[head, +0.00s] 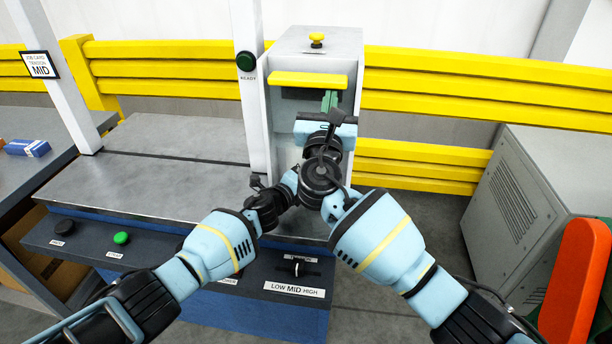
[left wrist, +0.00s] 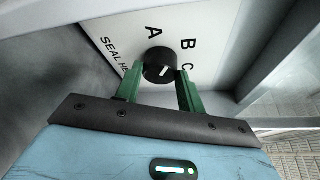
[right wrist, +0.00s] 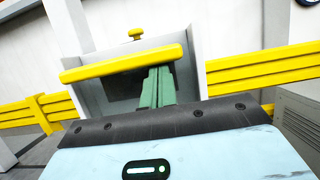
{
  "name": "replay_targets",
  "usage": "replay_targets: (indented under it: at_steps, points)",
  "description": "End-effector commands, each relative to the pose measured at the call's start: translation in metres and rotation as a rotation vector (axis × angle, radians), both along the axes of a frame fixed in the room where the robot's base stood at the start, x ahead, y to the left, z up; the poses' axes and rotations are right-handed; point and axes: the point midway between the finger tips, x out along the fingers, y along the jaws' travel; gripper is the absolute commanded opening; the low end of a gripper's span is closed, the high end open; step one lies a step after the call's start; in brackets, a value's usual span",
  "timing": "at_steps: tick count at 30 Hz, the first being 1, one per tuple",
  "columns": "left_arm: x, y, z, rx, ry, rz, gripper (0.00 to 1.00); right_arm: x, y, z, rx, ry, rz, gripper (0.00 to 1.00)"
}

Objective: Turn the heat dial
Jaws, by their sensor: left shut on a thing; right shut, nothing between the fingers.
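A round black dial (left wrist: 158,65) with a white mark sits on a white plate lettered A, B, C and a partly hidden "SEAL HE". My left gripper (left wrist: 158,84) is shut on this dial, one green finger on each side. I cannot tell which letter the mark points at. In the head view the left hand is hidden behind the right arm at the grey machine. My right gripper (head: 329,101) is shut and empty, in front of the machine's opening. It also shows in the right wrist view (right wrist: 158,72), just below the yellow bar (right wrist: 125,64).
Another black knob (head: 297,266) stands above a LOW MID HIGH label on the front panel. A card (head: 39,65) on the left post reads MID. A green button (head: 121,238) is on the panel. A grey cabinet (head: 535,215) stands right. Yellow rails (head: 480,90) run behind.

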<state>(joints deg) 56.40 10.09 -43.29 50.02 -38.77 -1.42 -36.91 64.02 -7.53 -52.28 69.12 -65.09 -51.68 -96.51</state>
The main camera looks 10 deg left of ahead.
Motion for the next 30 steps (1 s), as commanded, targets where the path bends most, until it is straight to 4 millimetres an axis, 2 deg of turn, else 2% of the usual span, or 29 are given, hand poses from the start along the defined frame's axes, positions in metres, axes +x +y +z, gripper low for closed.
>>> replay_targets:
  at_steps: [18,30]
  points:
    - [0.0005,-0.0004,-0.0019,-0.400,-0.001,-0.001,0.16,-0.0008,0.0008,0.0032,0.001,-0.005,0.001,0.00]
    - [0.0003,0.0004,-0.0041,-0.548,-0.002,0.000,0.16,-0.0007,0.0006,0.0030,0.001,-0.005,0.001,0.00]
